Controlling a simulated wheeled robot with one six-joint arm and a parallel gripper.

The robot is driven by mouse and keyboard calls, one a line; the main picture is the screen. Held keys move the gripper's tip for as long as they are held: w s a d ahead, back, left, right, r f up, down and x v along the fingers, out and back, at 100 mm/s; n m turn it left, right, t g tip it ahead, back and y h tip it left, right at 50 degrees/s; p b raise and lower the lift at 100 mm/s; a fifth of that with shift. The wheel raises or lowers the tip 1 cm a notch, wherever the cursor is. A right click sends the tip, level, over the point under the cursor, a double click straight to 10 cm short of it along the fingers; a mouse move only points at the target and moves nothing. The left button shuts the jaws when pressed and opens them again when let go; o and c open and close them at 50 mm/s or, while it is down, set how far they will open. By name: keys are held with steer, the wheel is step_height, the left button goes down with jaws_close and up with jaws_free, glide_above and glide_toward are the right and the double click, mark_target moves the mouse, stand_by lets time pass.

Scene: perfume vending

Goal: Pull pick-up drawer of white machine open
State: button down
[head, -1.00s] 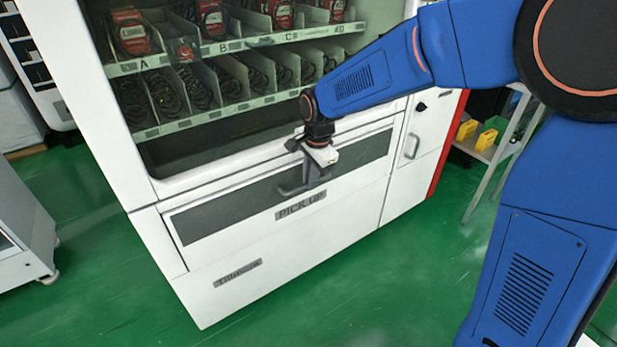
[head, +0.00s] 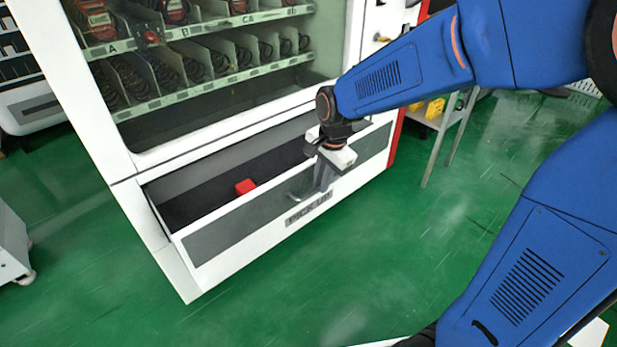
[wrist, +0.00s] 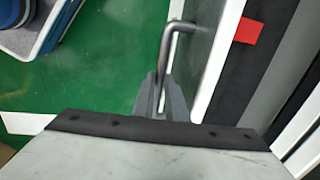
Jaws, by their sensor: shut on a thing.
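The white machine (head: 105,150) stands on the left in the head view. Its pick-up drawer (head: 215,240) is pulled out, with a dark grey front panel and a "PICK UP" label (head: 308,209). A small red box (head: 245,186) lies on the dark drawer floor; a red patch also shows in the wrist view (wrist: 248,31). My gripper (head: 322,182) is at the drawer front, shut on the grey bar handle (head: 300,194). In the wrist view the handle (wrist: 170,45) runs down to between the fingers (wrist: 158,100). The fingertips partly hide its end.
Shelves with spiral coils (head: 200,65) sit behind the machine's glass. A small rack (head: 440,115) with yellow items stands to the right. A white cabinet (head: 10,245) stands at the left edge. The green floor (head: 330,270) before the drawer is clear.

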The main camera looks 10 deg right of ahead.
steer(key=shift+s+d, duration=0.5)
steer(key=shift+s, duration=0.2)
steer(key=shift+s+d, duration=0.45)
steer(key=shift+s, duration=0.25)
steer(key=c, duration=1.8)
jaws_free()
steer(key=shift+o, duration=0.2)
step_height(320, 180, up, 17)
steer(key=s+d, duration=0.2)
steer(key=shift+s, duration=0.3)
